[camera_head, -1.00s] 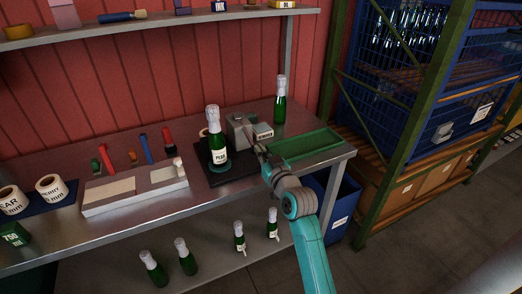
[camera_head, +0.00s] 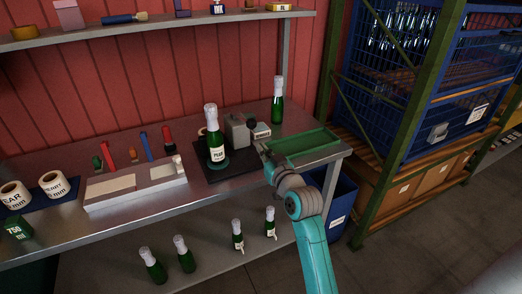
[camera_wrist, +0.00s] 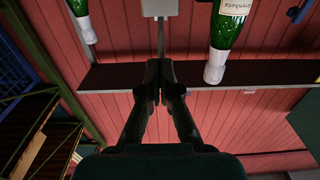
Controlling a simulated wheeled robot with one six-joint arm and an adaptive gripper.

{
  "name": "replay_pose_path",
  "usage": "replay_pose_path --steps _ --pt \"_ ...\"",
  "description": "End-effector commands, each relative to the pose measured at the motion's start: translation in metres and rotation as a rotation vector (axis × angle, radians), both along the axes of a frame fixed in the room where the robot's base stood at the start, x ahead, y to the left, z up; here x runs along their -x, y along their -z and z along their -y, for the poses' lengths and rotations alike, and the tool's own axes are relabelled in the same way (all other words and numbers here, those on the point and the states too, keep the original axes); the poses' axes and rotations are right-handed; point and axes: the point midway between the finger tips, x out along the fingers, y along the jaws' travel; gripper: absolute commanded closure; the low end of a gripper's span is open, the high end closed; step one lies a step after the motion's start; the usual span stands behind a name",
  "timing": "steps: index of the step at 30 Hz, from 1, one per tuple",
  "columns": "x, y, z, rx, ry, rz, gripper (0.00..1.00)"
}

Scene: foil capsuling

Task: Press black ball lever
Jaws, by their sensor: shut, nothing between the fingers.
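The capsuling device (camera_head: 238,130) is a grey block on a black base plate (camera_head: 205,174), with a small labelled box (camera_head: 261,132) beside it. I cannot make out a black ball lever in either view. A green bottle with a white foil top (camera_head: 215,140) stands upright on the plate, left of the device. My gripper (camera_head: 262,147) is just in front and to the right of the device, beside the green tray. In the wrist view my gripper (camera_wrist: 166,75) is shut and empty, with part of a grey block (camera_wrist: 160,7) beyond its tips and the labelled bottle (camera_wrist: 230,28) to the right.
A green tray (camera_head: 325,149) lies right of the device. Another bottle (camera_head: 278,100) stands behind it. A blue bin (camera_head: 342,205) stands below the bench's right end.

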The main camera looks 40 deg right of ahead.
Motion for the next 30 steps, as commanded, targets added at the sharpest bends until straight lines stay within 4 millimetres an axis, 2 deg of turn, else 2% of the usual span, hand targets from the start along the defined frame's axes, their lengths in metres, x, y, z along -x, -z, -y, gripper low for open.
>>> replay_pose_path --steps 9,15,30 --pt "0.046 0.015 -0.012 0.000 0.002 0.002 1.00" --pt "0.065 0.022 -0.018 0.001 0.001 0.003 1.00" --pt "0.072 0.023 -0.020 0.001 0.001 0.005 1.00"
